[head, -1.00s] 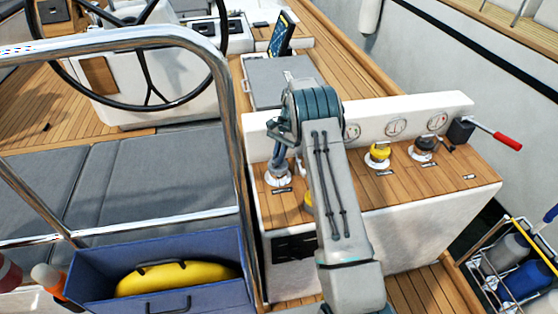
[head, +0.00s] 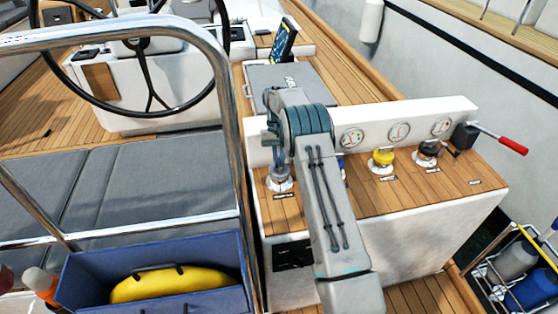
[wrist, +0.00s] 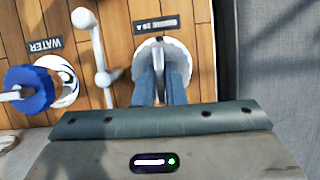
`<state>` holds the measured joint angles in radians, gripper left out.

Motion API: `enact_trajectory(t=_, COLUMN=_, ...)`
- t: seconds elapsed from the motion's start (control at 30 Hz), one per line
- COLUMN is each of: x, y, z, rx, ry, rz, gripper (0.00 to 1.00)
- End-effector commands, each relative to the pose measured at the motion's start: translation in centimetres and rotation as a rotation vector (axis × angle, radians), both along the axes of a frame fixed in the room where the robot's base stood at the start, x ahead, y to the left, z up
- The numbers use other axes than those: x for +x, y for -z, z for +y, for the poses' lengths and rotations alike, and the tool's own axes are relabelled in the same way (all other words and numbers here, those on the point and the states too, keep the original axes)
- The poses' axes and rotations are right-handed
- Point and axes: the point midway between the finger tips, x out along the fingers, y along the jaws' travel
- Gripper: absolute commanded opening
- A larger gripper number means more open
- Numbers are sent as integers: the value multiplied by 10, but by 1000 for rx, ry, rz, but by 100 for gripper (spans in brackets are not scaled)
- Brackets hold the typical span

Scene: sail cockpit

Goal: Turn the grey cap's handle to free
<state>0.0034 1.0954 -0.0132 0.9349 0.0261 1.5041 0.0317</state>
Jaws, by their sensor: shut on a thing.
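The grey cap (head: 280,184) is on the left end of the wooden console top, in a pale round base. In the wrist view its pale base (wrist: 178,56) shows around my fingertips, beside a dark label. My gripper (wrist: 161,88) points down at it, with both fingers close together on the handle. In the head view my gripper (head: 277,165) is small and partly covered by my own wrist.
A blue cap (wrist: 30,90) labelled WATER and a white lever (wrist: 97,55) are close beside it. Further right are a yellow cap (head: 383,160), a black cap (head: 427,151) and a red-handled lever (head: 511,146). A steel rail (head: 228,130) stands left of the console.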

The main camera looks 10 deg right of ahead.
Motion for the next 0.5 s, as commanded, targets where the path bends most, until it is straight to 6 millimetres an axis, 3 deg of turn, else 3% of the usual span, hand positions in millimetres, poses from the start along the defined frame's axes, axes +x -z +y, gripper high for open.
enact_trajectory(t=0.5, x=0, y=-1, z=1, rx=1, ry=-67, rz=-1, gripper=0)
